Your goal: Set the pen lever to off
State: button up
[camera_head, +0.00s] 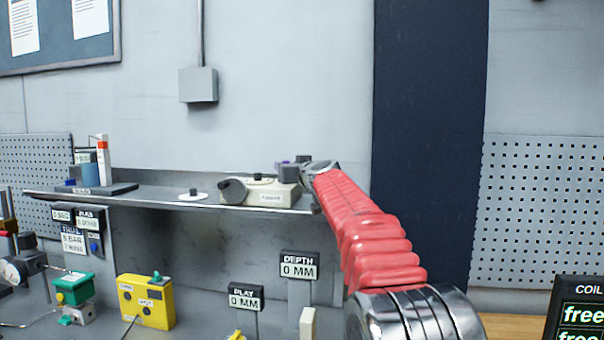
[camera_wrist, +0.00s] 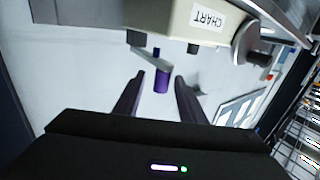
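The cream chart recorder (camera_head: 262,194) sits on the shelf. In the wrist view it shows upside down (camera_wrist: 185,22), with a CHART label. Below it there, a light grey lever arm (camera_wrist: 148,60) ends in a purple knob (camera_wrist: 161,82), which seems to be the pen lever. No off marking is readable.
The shelf (camera_head: 140,196) also bears a white disc with a dark knob (camera_head: 194,195) and a base with a blue block (camera_head: 90,168) at the left. A grey box (camera_head: 198,86) hangs on the wall. Yellow and green devices (camera_head: 146,302) stand below.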

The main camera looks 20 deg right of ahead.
jog(key=s, duration=1.2)
jog(key=shift+d, duration=0.25)
jog(key=shift+s, duration=0.1)
jog(key=s+a+f+m+g+y, duration=0.15)
jog(key=s+a+f+g, duration=0.4)
jog(key=f, duration=0.65)
jog(key=s+a+f+m+g+y, duration=0.1)
jog(key=s+a+f+g+y, duration=0.15)
jog(key=s+a+f, duration=0.55)
jog(key=s+f+g+h, duration=0.1)
jog(key=s+f, duration=0.4)
jog(key=s, duration=0.5)
jog(key=s+f+n+g+h, duration=0.1)
jog(key=s+f+g+h, duration=0.1)
jog(key=s+f, duration=0.3)
jog(key=s+f+n+g+h, duration=0.1)
jog(key=s+f, duration=0.5)
jog(key=s, duration=0.8)
jog(key=shift+s+d+h, duration=0.2)
jog(key=shift+s+h, duration=0.1)
